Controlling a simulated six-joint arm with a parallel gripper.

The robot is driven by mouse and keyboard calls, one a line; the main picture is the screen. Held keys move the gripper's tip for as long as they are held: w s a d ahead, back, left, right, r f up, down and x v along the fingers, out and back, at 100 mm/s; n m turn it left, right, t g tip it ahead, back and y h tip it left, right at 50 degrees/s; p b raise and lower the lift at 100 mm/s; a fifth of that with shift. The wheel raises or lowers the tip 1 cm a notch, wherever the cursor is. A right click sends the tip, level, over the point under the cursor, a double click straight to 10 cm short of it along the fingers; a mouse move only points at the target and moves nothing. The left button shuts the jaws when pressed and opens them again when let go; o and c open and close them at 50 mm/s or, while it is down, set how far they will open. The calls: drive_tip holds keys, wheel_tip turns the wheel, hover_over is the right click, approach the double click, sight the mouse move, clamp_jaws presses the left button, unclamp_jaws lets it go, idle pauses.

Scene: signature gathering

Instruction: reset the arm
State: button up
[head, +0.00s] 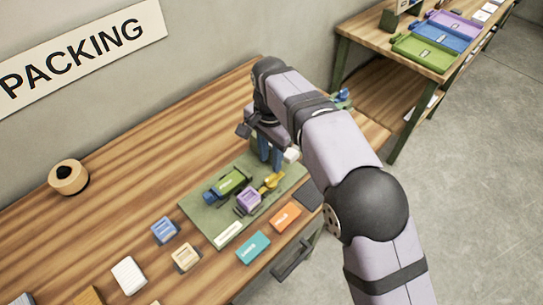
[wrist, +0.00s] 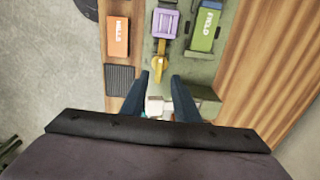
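My gripper (head: 270,165) is over the right end of a green mat (head: 205,212) on the wooden bench. In the wrist view its two dark blue fingers (wrist: 161,78) are apart, with nothing clearly held. A small white block (head: 291,155) is beside the fingers; it also shows low between them in the wrist view (wrist: 155,105). On the mat are a green labelled block (head: 231,181), a purple block (head: 249,199) and a yellow piece (head: 272,181). The exact fingertip height above the mat cannot be told.
Orange (head: 285,218), teal (head: 253,247), tan (head: 186,257), blue (head: 164,230) and white (head: 129,275) blocks lie along the front. A round wooden item (head: 68,177) is near the wall. A second table holds coloured trays (head: 425,53). The bench's left middle is clear.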

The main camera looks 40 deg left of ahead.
drive_tip(key=w+d+r, duration=0.1)
drive_tip(key=w+d, duration=0.5)
drive_tip(key=d, duration=0.7)
drive_tip(key=w+d, duration=0.6)
drive_tip(key=d, duration=0.7)
drive_tip(key=s+d+f, duration=0.2)
drive_tip(key=s+d, duration=0.4)
drive_tip(key=d, duration=0.6)
drive_tip(key=s+d+f, duration=0.3)
drive_tip(key=s+d, duration=0.3)
drive_tip(key=d, duration=0.6)
drive_tip(key=shift+s, duration=0.4)
